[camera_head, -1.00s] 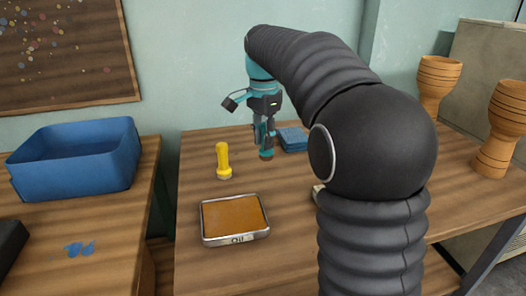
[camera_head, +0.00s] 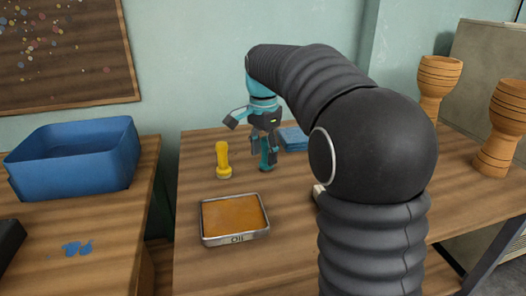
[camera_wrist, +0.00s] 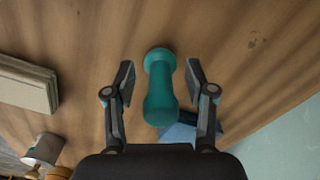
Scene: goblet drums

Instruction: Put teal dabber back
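The teal dabber (camera_wrist: 160,88) is between the fingers of my gripper (camera_wrist: 160,78) in the wrist view, with a visible gap on each side. My gripper is open around it and not touching it. In the head view the teal dabber (camera_head: 268,161) appears upright on the wooden table, right of a yellow dabber (camera_head: 223,161), partly hidden by my gripper (camera_head: 262,154). The yellow dabber stands upright.
Folded blue cloth (camera_head: 293,139) lies behind the teal dabber, close to my gripper. A blue bin (camera_head: 75,168) stands on the left table. Wooden goblet drums (camera_head: 437,78) stand at the right. A pale block (camera_wrist: 27,88) and a white cup-like thing (camera_wrist: 45,149) show in the wrist view.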

